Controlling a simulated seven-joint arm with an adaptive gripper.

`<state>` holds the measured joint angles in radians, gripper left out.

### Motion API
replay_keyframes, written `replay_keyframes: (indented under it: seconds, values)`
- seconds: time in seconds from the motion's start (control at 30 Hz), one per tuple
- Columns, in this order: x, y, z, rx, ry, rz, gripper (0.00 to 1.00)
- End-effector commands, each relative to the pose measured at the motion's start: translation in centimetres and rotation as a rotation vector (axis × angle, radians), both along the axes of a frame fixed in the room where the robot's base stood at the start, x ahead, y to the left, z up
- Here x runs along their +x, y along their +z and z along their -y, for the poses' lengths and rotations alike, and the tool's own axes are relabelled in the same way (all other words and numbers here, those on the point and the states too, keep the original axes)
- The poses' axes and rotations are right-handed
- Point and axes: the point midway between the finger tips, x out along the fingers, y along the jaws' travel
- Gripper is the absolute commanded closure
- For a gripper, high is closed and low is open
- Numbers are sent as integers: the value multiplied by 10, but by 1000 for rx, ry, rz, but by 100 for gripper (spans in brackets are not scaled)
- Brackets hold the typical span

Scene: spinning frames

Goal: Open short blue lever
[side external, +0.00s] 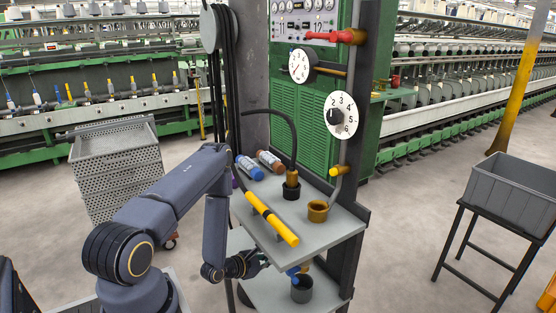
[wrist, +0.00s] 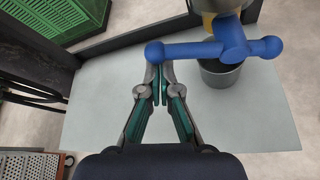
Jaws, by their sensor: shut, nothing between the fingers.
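The short blue lever (wrist: 215,50) is a T-shaped blue handle in the wrist view, at the upper right. It sits on a yellowish pipe fitting above a dark grey cup. In the side view the lever (side external: 294,272) shows small, under the upper shelf. My gripper (wrist: 160,98) is shut and empty. In the side view my gripper (side external: 258,264) is left of the lever, between the two shelves.
The upper shelf (side external: 330,228) overhangs the lever and carries a long yellow handle (side external: 272,219), a brass cup (side external: 318,210) and bottles. The grey cup (side external: 302,289) stands on the lower shelf (wrist: 110,100), which is bare around my gripper. A dark post (wrist: 110,40) edges the shelf.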

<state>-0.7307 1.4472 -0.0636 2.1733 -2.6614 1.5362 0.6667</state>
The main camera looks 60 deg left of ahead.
Motion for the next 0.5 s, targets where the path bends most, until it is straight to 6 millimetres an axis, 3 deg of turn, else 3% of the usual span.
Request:
replay_keyframes:
  seconds: [0.1,0.3,0.5]
  values:
    - [0,7,3,203,-3,1,100]
    - [0,20,6,387,-1,1,100]
    - [0,32,11,445,1,2,100]
